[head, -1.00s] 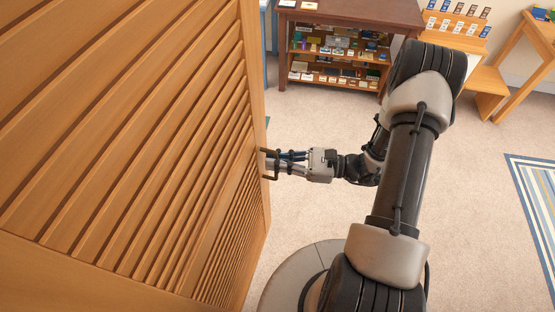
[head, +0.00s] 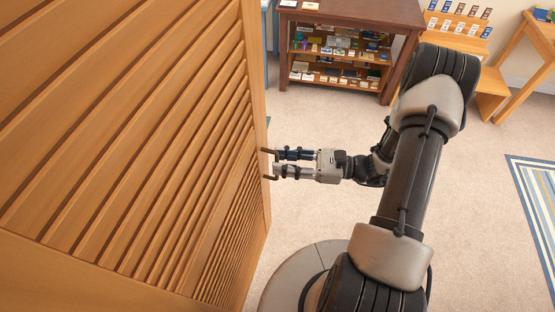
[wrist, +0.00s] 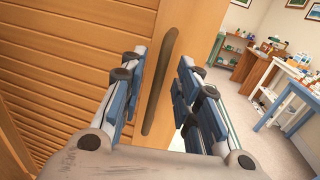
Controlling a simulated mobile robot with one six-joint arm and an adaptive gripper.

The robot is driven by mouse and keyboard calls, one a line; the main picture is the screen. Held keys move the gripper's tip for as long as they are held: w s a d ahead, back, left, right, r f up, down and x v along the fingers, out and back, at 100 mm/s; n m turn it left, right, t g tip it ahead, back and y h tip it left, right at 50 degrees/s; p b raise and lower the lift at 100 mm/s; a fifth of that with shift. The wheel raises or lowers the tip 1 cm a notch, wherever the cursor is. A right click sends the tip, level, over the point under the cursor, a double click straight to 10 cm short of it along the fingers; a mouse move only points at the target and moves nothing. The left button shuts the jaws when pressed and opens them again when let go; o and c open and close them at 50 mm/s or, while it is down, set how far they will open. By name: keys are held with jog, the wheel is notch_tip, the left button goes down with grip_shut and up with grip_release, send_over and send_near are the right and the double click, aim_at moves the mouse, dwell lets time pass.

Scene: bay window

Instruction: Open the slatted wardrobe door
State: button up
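The slatted wardrobe door (head: 150,130) is light orange wood and fills the left of the head view. In the wrist view the door (wrist: 75,60) shows its slats and a plain upright frame. A dark bar handle (wrist: 158,85) is on that frame; it also shows at the door's edge in the head view (head: 266,153). My gripper (head: 277,163) is at the handle, fingers pointing to the door. The fingers are apart, one on each side of the handle in the wrist view (wrist: 160,72). I see no clear contact. Whether the door stands ajar I cannot tell.
A dark wooden shelf unit (head: 350,14) with small items stands at the back. A lighter wooden display rack (head: 490,85) and a table (head: 520,60) are at the back right. A striped rug (head: 530,195) lies at the right. The carpet between is clear.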

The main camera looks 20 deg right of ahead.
jog(key=v, duration=1)
jog(key=s+a+r+n+g+h+b, duration=0.1)
jog(key=s+a+r+n+h, duration=0.4)
jog(key=r+n+h, duration=0.3)
jog(key=s+a+r+n+g+h+b, duration=0.1)
jog(key=s+a+r+n+h, duration=0.4)
jog(key=r+n, duration=0.6)
jog(key=shift+s+n+g+h+b, duration=0.4)
jog(key=shift+s+n+h, duration=0.65)
jog(key=shift+n+h, duration=0.75)
